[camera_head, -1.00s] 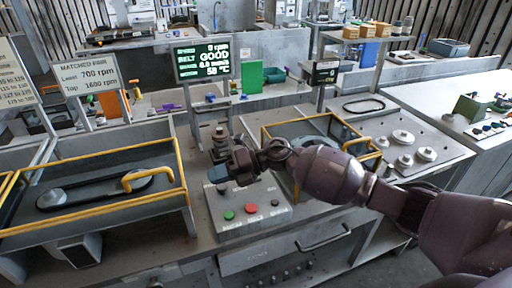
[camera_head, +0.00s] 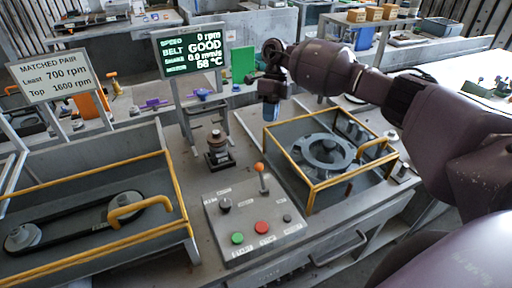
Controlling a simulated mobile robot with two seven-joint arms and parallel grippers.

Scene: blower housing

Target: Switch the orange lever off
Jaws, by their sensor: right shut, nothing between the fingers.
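The orange lever (camera_head: 260,168) is a short metal stalk with an orange ball tip. It stands near the back edge of a grey control panel (camera_head: 255,245). The panel also carries a green button (camera_head: 238,238), a red button (camera_head: 261,228), a dark knob (camera_head: 225,204) and a small dark button (camera_head: 287,218). My right gripper (camera_head: 270,112) hangs in the air behind and above the lever, clear of it, shut and empty. The labels by the lever are too small to read. My left gripper is not in view.
A screen (camera_head: 193,52) behind reads 0 rpm and belt GOOD. A yellow-railed bay (camera_head: 312,205) with a round housing stands right of the panel. Another railed bay (camera_head: 75,262) with a belt on pulleys lies left. A metal post fitting (camera_head: 218,150) stands behind the panel.

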